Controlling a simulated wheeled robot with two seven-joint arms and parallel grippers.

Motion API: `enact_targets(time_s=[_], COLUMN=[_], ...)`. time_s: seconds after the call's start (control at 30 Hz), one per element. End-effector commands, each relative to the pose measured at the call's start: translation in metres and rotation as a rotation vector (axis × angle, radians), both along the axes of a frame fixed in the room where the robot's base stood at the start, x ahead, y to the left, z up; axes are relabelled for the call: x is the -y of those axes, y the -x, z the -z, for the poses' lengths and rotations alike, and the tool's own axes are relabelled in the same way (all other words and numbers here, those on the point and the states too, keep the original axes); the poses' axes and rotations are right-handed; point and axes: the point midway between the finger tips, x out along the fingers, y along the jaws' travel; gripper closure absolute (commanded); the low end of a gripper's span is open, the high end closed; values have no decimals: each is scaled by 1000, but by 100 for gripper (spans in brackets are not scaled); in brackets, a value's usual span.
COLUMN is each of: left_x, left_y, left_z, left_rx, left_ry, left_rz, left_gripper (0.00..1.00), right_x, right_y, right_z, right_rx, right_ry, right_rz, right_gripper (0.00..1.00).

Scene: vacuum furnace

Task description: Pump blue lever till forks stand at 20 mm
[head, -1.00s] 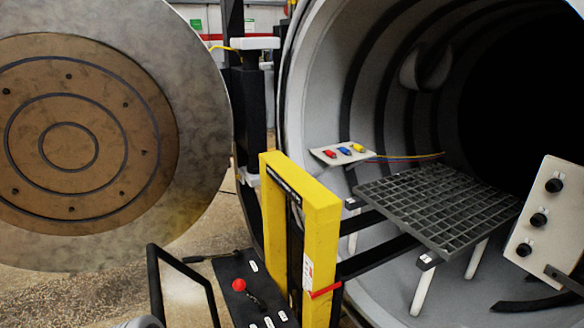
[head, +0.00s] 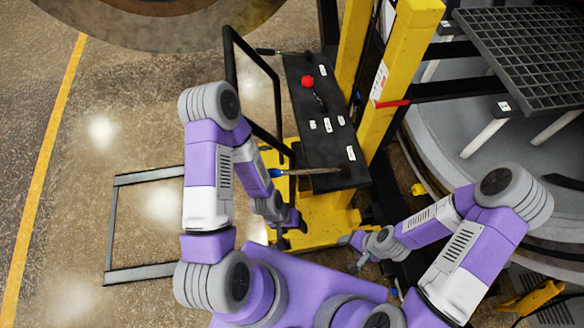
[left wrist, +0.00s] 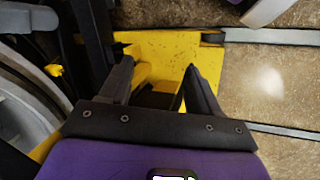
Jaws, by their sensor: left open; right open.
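The blue lever (head: 276,172) shows in the head view as a blue-tipped rod reaching left from the near end of the black control panel (head: 320,140). My left gripper (head: 293,226) is open and empty below the lever, apart from it, over the yellow base. It also shows open in the left wrist view (left wrist: 158,85), where I do not make out the lever. My right gripper (head: 352,253) is open and empty, right of the left one. The dark forks (head: 450,90) reach right from the yellow mast (head: 385,75) under the grid shelf. I cannot read any height scale.
A red-knobbed lever (head: 307,82) and white labels are on the panel. A black handle frame (head: 236,75) rises left of it. The grid shelf (head: 530,50) and round furnace body (head: 440,150) are at right.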

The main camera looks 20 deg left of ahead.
Motion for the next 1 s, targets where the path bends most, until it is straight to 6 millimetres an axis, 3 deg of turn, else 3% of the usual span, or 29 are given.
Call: enact_targets(time_s=[0.1, 0.27, 0.5, 1.0], left_x=[0, 0, 1, -1], left_y=[0, -1, -10, -35], left_z=[0, -5, -45, -158], left_rx=[0, -2, -23, -105], left_ry=[0, 0, 6, -3], left_rz=[0, 1, 1, -2], left_gripper=[38, 62, 99, 100], right_x=[0, 0, 0, 0], right_y=[0, 0, 0, 0], right_z=[0, -5, -40, -133], right_rx=[0, 0, 0, 0], right_ry=[0, 0, 0, 0], right_rz=[0, 0, 0, 0], right_gripper=[37, 37, 37, 37])
